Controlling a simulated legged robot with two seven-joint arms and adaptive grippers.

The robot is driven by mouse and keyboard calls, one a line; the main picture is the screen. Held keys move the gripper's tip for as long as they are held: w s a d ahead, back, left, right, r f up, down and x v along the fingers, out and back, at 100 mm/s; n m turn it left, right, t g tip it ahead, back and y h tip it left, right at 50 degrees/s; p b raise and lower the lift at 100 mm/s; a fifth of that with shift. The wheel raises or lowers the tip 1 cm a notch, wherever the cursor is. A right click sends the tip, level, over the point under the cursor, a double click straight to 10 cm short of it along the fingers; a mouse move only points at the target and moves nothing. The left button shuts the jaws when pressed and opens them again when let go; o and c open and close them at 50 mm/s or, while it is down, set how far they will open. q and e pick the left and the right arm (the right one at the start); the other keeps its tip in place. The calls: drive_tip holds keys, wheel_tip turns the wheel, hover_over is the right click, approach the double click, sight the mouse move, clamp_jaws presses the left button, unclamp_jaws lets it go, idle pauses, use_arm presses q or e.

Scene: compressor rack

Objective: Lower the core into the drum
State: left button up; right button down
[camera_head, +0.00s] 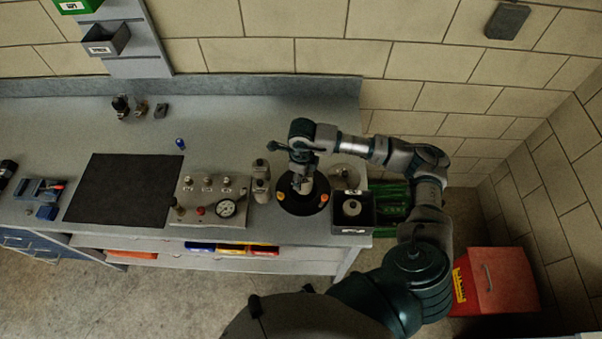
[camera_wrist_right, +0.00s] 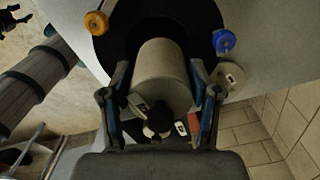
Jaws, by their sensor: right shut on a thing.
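The core is a pale grey-beige cylinder (camera_wrist_right: 163,72) held between the two fingers of my right gripper (camera_wrist_right: 158,88) in the wrist view. In the head view my right gripper (camera_head: 300,178) is over the drum, a black round body (camera_head: 289,207) on the bench, with the core (camera_head: 307,185) partly showing below it. The wrist view shows the drum's black top (camera_wrist_right: 190,14) behind the core, with an orange knob (camera_wrist_right: 96,22) and a blue knob (camera_wrist_right: 223,40) at its rim. The core's lower end is hidden, so I cannot tell its depth. My left gripper is not in view.
A black bin (camera_head: 352,227) holding a grey part (camera_head: 351,207) stands right of the drum. A grey fitting (camera_head: 261,180) and a gauge panel (camera_head: 212,205) are on its left. A dark mat (camera_head: 122,190) lies farther left. The bench behind is mostly clear.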

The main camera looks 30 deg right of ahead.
drive_tip(key=shift+a+f, duration=0.1)
drive_tip(key=shift+f, duration=0.15)
drive_tip(key=shift+a, duration=0.1)
idle(0.3)
drive_tip(key=shift+f+b, duration=0.7)
idle(0.4)
